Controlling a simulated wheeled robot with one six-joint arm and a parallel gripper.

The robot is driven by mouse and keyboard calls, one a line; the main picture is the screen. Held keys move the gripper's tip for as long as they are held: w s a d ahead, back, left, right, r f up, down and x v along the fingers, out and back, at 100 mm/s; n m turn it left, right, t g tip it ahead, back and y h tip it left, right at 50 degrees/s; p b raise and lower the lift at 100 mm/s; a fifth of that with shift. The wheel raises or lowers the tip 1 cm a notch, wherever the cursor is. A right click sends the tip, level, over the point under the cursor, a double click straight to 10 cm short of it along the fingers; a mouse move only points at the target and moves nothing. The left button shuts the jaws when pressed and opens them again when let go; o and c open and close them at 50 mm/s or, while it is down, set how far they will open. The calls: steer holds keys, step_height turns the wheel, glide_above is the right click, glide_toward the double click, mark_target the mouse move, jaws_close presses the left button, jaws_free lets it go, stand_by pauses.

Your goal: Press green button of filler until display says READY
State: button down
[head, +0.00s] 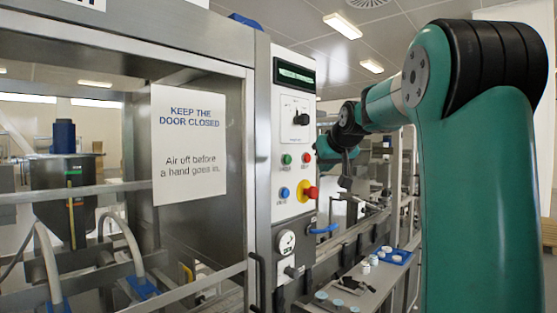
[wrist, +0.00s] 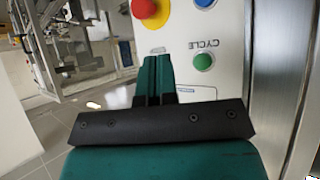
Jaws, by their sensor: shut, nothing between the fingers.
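The filler's control panel (head: 293,130) is upright in the middle of the head view. Its green button (head: 287,159) sits left of a small red button (head: 305,158). In the wrist view the green button (wrist: 203,61) shows to the right of my gripper (wrist: 155,75), beside the word CYCLE, uncovered. My gripper's fingers are together and empty, apart from the green button in that picture; the gap in depth is unclear. In the head view my wrist is just right of the panel, and the fingertips are hard to make out. The dark display (head: 295,73) has green text too small to read.
A red and yellow stop knob (head: 308,191) and blue button (head: 284,192) sit below the green button. A rotary switch (head: 300,118) is above. A door sign (head: 189,145) hangs left. A bench with a blue tray (head: 390,256) extends right.

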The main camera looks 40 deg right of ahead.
mark_target(287, 160)
steer(key=shift+d+r, duration=0.1)
steer(key=shift+d, duration=0.05)
steer(key=w+p, duration=0.3)
steer(key=w, duration=0.5)
steer(key=shift+w+a, duration=0.35)
stand_by(2.0)
steer(key=shift+w, duration=0.4)
